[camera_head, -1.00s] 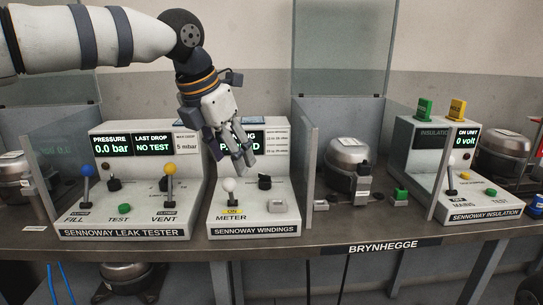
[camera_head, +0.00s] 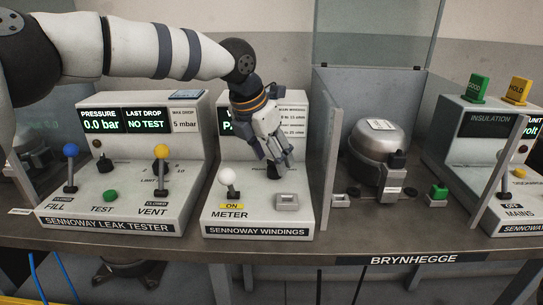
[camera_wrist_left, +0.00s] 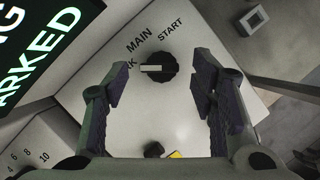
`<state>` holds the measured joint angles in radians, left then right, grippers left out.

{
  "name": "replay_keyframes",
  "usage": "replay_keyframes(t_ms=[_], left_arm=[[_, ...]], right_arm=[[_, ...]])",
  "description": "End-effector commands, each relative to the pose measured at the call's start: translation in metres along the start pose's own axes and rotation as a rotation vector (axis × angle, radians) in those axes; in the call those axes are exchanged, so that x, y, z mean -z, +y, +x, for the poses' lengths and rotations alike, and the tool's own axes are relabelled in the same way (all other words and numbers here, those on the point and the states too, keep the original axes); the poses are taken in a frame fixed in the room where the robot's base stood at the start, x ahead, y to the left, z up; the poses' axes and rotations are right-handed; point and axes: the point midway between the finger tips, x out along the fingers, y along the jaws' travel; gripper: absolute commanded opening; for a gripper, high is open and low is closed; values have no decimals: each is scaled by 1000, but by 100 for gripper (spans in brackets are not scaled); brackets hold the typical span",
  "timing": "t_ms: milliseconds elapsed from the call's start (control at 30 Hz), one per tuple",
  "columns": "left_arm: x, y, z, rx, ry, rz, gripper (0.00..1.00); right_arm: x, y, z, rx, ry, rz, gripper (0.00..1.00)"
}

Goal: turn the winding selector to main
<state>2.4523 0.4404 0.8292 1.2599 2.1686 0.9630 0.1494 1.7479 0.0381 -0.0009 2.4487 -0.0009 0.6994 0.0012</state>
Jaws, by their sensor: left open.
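The winding selector is a black round knob with a pale bar (camera_wrist_left: 155,68), on the sloped panel of the Sennoway Windings box (camera_head: 212,213). In the left wrist view its bar points left, at a partly hidden label ending in "RK". The MAIN label (camera_wrist_left: 139,40) is at its upper left and START (camera_wrist_left: 171,30) at its upper right. In the head view the knob (camera_head: 274,173) is partly hidden by my left gripper (camera_head: 277,161). That gripper is open, its fingers pointing down over the knob, which lies between and beyond the fingertips. My right gripper is not in view.
On the same panel, a white-tipped METER lever (camera_head: 226,177) stands left of the knob and a grey button (camera_head: 287,201) sits in front. The leak tester (camera_head: 110,222) is on the left. A partition (camera_head: 327,145) and compressor (camera_head: 378,150) are on the right.

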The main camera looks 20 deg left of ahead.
Motion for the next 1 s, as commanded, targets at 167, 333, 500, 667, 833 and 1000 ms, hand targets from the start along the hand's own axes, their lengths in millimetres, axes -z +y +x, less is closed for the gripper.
replay_keyframes(t_ms=[167,333,500,667,833,1000], left_arm=[[0,0,1,0,-1,1,52],[0,0,1,0,-1,1,31],[0,0,1,0,-1,0,4],[0,0,1,3,-1,5,4],[0,0,2,22,0,46,4],[0,2,4,64,0,142,4]], right_arm=[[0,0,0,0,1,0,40],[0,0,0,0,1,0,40],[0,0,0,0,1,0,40],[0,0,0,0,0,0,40],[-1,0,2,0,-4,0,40],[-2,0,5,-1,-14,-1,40]])
